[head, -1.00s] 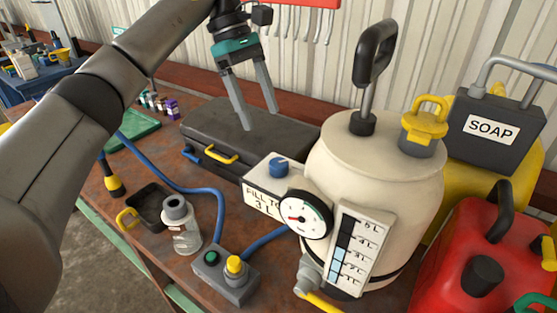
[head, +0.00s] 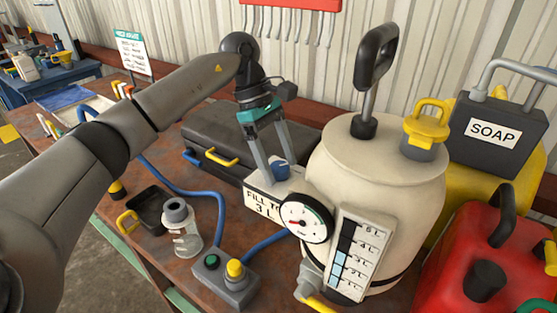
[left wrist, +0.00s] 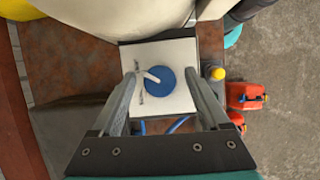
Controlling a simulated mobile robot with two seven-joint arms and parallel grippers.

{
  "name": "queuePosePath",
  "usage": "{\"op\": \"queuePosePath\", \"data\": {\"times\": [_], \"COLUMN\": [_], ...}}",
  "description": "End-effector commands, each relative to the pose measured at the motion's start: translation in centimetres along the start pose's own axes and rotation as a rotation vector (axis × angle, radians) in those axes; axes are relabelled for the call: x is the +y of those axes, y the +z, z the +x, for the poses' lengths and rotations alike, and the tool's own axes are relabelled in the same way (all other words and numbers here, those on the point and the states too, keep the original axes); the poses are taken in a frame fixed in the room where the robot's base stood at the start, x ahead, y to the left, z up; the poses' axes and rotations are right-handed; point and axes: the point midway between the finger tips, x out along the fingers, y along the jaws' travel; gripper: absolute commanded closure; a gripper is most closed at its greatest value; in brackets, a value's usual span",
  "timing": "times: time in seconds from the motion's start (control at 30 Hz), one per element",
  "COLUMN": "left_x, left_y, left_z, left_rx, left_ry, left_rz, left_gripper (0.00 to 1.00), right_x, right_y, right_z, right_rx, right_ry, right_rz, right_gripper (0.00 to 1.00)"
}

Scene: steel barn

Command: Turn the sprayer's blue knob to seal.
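The sprayer (head: 375,180) is a cream tank with a black pump handle, a round gauge (head: 305,218) and a level scale on its front. The blue knob (head: 282,170) sits on a white box (head: 262,192) beside the tank, its label partly covered. In the left wrist view the round blue knob (left wrist: 162,86) with a white pointer lies between the fingers. My left gripper (head: 278,178) is open above the white box, with one finger on either side of the knob. I cannot tell whether the fingers touch it. My right gripper is not in view.
A black case (head: 215,135) with yellow latches lies behind. A grey button box (head: 225,278), a clear jar (head: 182,230) and a black tray (head: 148,208) stand in front. A red can (head: 490,250) and a SOAP container (head: 500,128) stand at right.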

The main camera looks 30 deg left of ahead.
Motion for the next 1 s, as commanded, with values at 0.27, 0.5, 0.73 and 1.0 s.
{"op": "queuePosePath", "data": {"times": [0.27, 0.5, 0.73, 1.0], "left_x": [0.01, 0.01, 0.0, -0.01], "left_y": [0.02, 0.02, 0.02, -0.01], "left_z": [-0.03, -0.04, -0.06, -0.03], "left_rx": [0.0, -0.001, -0.001, -0.001], "left_ry": [0.0, 0.0, 0.0, 0.01], "left_rz": [0.0, 0.0, 0.0, -0.025], "left_gripper": [0.54, 0.81, 1.0, 1.0], "right_x": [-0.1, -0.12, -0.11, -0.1], "right_y": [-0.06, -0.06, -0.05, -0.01], "right_z": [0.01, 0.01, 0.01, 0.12], "right_rx": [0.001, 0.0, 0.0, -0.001], "right_ry": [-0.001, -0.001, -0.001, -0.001], "right_rz": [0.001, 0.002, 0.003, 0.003], "right_gripper": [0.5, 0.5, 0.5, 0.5]}}
